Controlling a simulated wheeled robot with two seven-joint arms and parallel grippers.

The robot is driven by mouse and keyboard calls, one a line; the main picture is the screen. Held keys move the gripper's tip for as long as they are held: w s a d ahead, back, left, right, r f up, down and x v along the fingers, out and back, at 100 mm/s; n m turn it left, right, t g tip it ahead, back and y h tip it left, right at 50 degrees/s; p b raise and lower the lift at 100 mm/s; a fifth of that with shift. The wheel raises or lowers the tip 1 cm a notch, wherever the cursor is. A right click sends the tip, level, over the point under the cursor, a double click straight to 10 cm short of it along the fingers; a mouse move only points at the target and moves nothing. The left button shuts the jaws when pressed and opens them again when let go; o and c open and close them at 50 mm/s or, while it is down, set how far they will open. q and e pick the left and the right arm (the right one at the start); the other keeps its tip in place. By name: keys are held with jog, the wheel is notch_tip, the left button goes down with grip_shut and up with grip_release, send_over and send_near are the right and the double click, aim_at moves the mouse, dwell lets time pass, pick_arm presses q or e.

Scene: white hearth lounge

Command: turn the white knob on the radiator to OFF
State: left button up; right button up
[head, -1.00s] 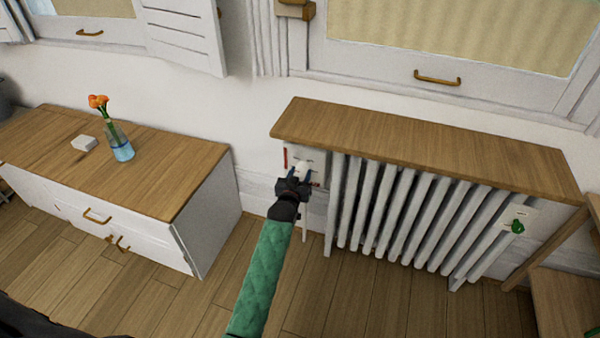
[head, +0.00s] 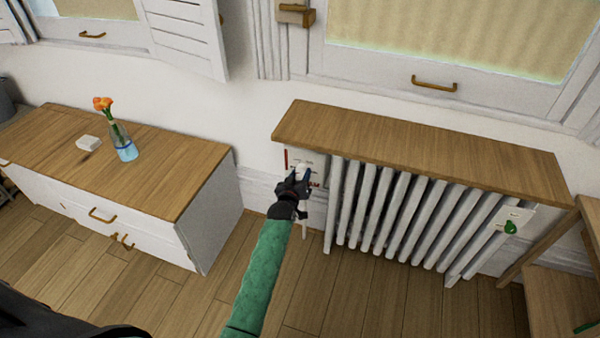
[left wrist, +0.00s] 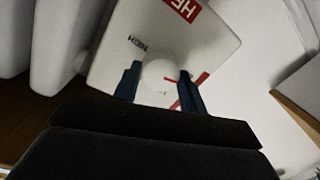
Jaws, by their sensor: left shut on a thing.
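The white knob (left wrist: 158,75) sits on a white plate (left wrist: 125,45) at the left end of the radiator (head: 395,215). In the left wrist view the knob is between my two dark fingers, and a red line shows beside it. The plate carries a red label, cut off at the picture's edge, and small dark lettering. My left gripper (left wrist: 160,88) is shut on the knob. In the head view my left gripper (head: 301,178) covers part of the plate, and its small markings are too small to read. My right gripper is not in view.
A wooden shelf (head: 420,148) overhangs the radiator and plate. A green knob (head: 510,227) is at the radiator's right end. A low cabinet (head: 150,190) with a flower vase (head: 124,148) stands left. Wooden furniture (head: 565,280) stands right. The floor between cabinet and radiator is clear.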

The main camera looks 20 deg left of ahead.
pick_arm(q)
jog(key=shift+n, duration=0.4)
jog(key=shift+p, duration=0.3)
jog(key=o, duration=1)
jog(key=shift+c, duration=0.2)
jog(key=s, duration=0.7)
jog(key=shift+s+r, duration=0.3)
jog(key=shift+s, duration=0.1)
